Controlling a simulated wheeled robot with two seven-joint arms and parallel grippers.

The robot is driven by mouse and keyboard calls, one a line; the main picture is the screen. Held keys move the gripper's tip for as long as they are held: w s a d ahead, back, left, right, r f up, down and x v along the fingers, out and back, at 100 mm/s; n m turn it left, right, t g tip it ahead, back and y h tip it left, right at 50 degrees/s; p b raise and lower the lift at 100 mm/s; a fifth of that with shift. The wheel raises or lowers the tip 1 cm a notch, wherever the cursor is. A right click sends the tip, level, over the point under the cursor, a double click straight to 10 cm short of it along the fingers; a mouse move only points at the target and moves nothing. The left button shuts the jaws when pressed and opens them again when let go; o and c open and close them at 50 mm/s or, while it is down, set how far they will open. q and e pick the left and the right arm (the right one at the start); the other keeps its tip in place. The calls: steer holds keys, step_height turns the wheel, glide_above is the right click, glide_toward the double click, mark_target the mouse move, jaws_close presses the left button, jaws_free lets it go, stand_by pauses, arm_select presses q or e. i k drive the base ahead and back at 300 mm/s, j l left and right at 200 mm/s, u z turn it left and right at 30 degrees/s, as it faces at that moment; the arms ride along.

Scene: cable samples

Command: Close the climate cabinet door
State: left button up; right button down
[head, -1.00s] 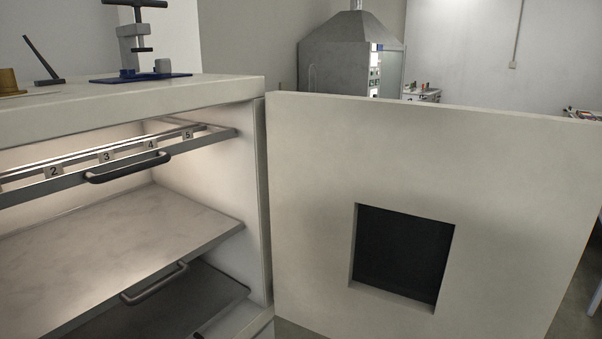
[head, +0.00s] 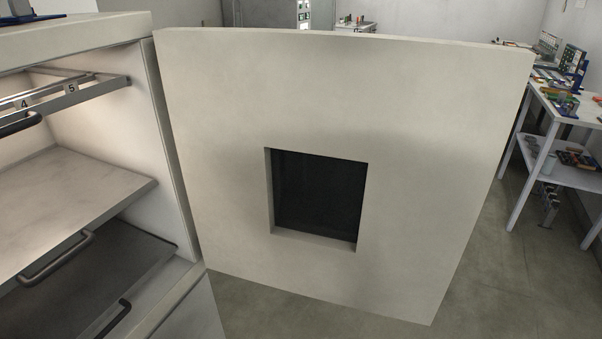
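The climate cabinet (head: 172,150) stands at the left with its front open. Its pale, thick door (head: 430,150) is swung wide open on the hinge side at the cabinet's right edge. The door has a dark square window (head: 318,197) set into it. Inside the cabinet are a numbered rack (head: 95,92) at the top and shelves with dark handles, such as the middle shelf (head: 85,195). Neither of my grippers is in view. The door's outer face and any handle on it are hidden.
A white table (head: 565,170) with a lower shelf and several small items stands at the right, behind the door's free edge. Bare floor (head: 500,280) lies below and to the right of the door. A grey metal unit (head: 262,12) stands at the back.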

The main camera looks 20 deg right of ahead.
mark_target(355, 171)
steer(key=i+l+u, duration=0.25)
steer(key=l, duration=0.25)
steer(key=l+u, duration=0.25)
steer(key=l, duration=0.25)
steer(key=l+u, duration=0.3)
steer(key=l, duration=0.2)
steer(key=l+u, duration=0.25)
steer(key=l, duration=0.3)
steer(key=k+l+u, duration=0.1)
steer(key=l+u, duration=0.15)
steer(key=l, duration=0.3)
steer(key=k+l+u, duration=0.1)
steer(key=l+u, duration=0.15)
steer(key=l, duration=0.25)
steer(key=k+l+u, duration=0.15)
steer(key=l+u, duration=0.15)
steer(key=l, duration=0.2)
steer(key=k+l+u, duration=0.25)
steer(key=l, duration=0.25)
